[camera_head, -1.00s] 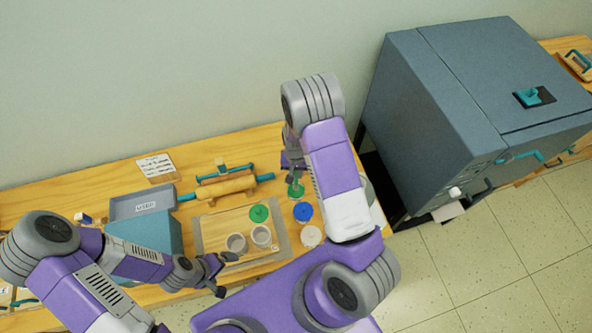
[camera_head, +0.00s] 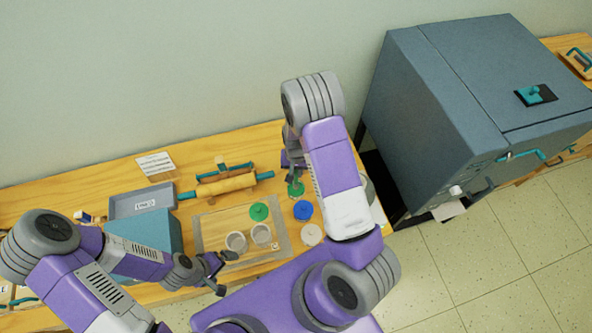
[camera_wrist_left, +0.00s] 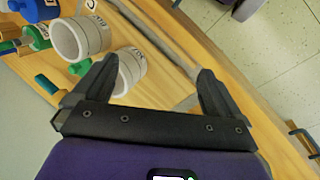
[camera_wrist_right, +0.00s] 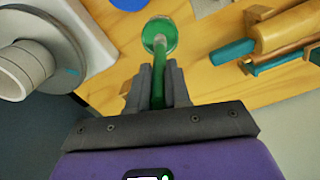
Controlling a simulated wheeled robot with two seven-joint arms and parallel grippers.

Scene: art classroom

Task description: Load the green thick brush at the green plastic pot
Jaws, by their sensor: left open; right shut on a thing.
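My right gripper (camera_head: 294,172) is shut on the green brush (camera_wrist_right: 158,88) and points down at the back right of the table. The brush's far end meets the round green pot (camera_wrist_right: 162,34) in the right wrist view; I cannot tell how deep it reaches. The green pot also shows below the gripper in the head view (camera_head: 296,189). My left gripper (camera_head: 224,273) is open and empty near the table's front edge. The left wrist view shows its two fingers (camera_wrist_left: 150,92) apart, close to a grey-white cup.
Two grey-white cups (camera_head: 236,242) (camera_head: 261,234) and a green round piece (camera_head: 259,211) are on the board. A blue pot (camera_head: 303,210) and white pot (camera_head: 312,234) stand right of it. A rolling pin (camera_head: 226,186) lies behind. A large grey kiln (camera_head: 450,110) stands right.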

